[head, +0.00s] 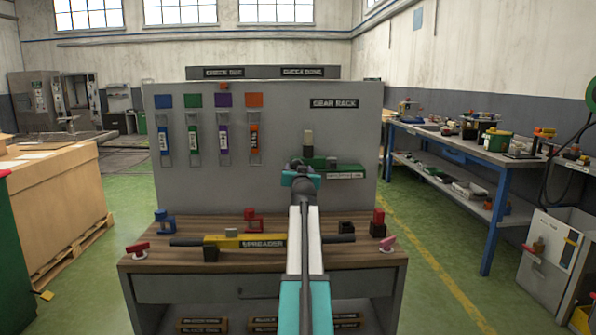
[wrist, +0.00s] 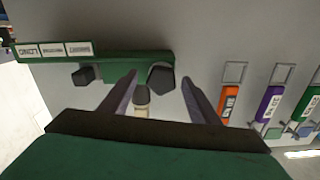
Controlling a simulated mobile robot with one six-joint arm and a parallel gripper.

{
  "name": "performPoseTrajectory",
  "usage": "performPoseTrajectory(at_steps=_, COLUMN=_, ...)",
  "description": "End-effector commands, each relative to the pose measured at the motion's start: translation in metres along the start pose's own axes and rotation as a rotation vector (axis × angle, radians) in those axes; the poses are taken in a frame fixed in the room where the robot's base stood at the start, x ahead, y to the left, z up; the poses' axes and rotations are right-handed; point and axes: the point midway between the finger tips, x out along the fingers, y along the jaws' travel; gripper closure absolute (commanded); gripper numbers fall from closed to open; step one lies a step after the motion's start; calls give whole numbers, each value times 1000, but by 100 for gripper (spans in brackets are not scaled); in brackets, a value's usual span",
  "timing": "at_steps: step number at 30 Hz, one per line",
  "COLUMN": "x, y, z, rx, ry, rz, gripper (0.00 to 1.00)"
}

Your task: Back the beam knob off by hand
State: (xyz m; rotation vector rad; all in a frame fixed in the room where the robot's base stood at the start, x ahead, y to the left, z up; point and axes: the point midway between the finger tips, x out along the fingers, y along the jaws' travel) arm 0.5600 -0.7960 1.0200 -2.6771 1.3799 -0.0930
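The spreader beam, a dark bar with a yellow middle (head: 245,241), lies across the bench. I cannot tell which part is its knob; a red-handled piece (head: 138,248) sits near its left end and a pink one (head: 388,243) near its right. My gripper (head: 302,168) is raised at the back panel, away from the beam, by a green gear rack (head: 345,167). In the wrist view my gripper (wrist: 160,77) has its fingers spread. A pale peg with a dark end (wrist: 142,103) shows between them, nearer the left finger, with no visible contact. My arm hides part of the beam.
The grey panel (head: 290,110) behind the bench carries several coloured tags. Red and blue blocks stand along the wooden bench top (head: 190,262). A dark hexagonal piece (wrist: 160,78) hangs by the right finger. A blue side table (head: 455,142) stands at right.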

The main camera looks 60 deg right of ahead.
Motion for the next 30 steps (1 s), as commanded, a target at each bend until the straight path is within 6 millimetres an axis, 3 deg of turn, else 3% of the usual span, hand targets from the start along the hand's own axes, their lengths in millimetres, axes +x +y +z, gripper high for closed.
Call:
performPoseTrajectory(at_steps=14, x=-4, y=-2, z=-2, rx=1, ry=3, rz=-2, gripper=44)
performPoseTrajectory(at_steps=30, x=-48, y=-2, z=-1, rx=1, ry=3, rz=-2, gripper=44)
